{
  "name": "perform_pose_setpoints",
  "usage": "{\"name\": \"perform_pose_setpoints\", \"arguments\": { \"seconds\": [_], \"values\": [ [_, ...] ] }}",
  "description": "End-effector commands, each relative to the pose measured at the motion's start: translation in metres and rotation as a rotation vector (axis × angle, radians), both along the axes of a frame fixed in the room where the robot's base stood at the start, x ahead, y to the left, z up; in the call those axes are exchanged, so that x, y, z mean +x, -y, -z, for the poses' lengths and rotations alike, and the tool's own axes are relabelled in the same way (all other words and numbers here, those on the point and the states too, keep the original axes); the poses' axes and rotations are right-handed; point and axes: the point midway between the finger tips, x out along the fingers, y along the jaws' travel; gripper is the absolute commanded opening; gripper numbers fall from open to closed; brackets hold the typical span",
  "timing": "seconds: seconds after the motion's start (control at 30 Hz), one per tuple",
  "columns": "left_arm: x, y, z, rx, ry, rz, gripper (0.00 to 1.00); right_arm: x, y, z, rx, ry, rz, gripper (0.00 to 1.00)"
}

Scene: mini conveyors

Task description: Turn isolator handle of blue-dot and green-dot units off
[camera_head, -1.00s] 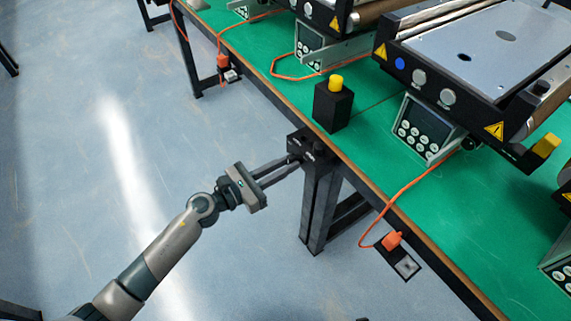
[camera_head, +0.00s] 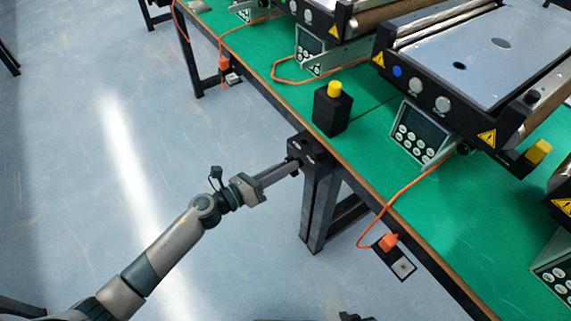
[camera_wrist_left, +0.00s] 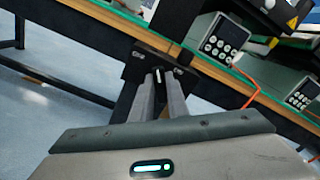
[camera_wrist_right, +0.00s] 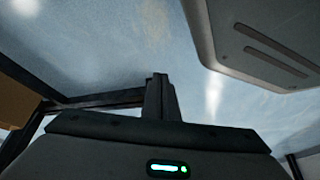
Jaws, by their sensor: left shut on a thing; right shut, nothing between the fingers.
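The blue-dot unit is the conveyor with a blue dot (camera_head: 397,71) on its black side rail, on the green table. A black isolator box (camera_head: 318,158) is fixed at the table's front edge, below that unit. My left gripper (camera_head: 294,163) reaches it and is shut on its handle. In the left wrist view a small pale handle (camera_wrist_left: 158,75) shows between the fingertips, in front of the black isolator plate (camera_wrist_left: 148,61). No green dot can be made out. My right gripper (camera_wrist_right: 158,82) is shut and empty over the floor in the right wrist view.
A black box with a yellow button (camera_head: 333,106) stands on the table near the isolator. An orange cable (camera_head: 384,208) runs to a plug (camera_head: 388,242) at the table edge. Other conveyor units stand at the back and lower right. The floor at left is clear.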

Motion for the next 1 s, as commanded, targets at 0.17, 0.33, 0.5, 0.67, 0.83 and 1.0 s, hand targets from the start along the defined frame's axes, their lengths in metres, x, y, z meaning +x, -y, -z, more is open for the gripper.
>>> {"name": "perform_pose_setpoints", "arguments": {
  "seconds": [0.17,0.33,0.5,0.67,0.83,1.0],
  "values": [
    [0.001,-0.001,-0.001,-0.099,-0.138,0.0,0.0,0.006,-0.008,-0.009,0.014,0.05,-0.007,0.0],
    [0.002,-0.001,-0.001,-0.194,-0.268,-0.002,0.0,0.011,-0.015,-0.016,0.03,0.1,-0.013,0.0],
    [0.002,-0.002,0.0,-0.289,-0.399,-0.002,0.0,0.016,-0.021,-0.023,0.045,0.148,-0.018,0.0],
    [0.002,-0.002,0.001,-0.377,-0.52,-0.001,0.0,0.02,-0.028,-0.031,0.06,0.194,-0.024,0.0],
    [0.003,-0.002,0.002,-0.46,-0.634,-0.001,0.0,0.016,-0.029,-0.032,0.064,0.204,-0.028,0.0],
    [0.002,-0.002,0.004,-0.522,-0.72,-0.002,0.0,0.002,-0.023,-0.023,0.05,0.162,-0.027,0.0]
  ]
}}
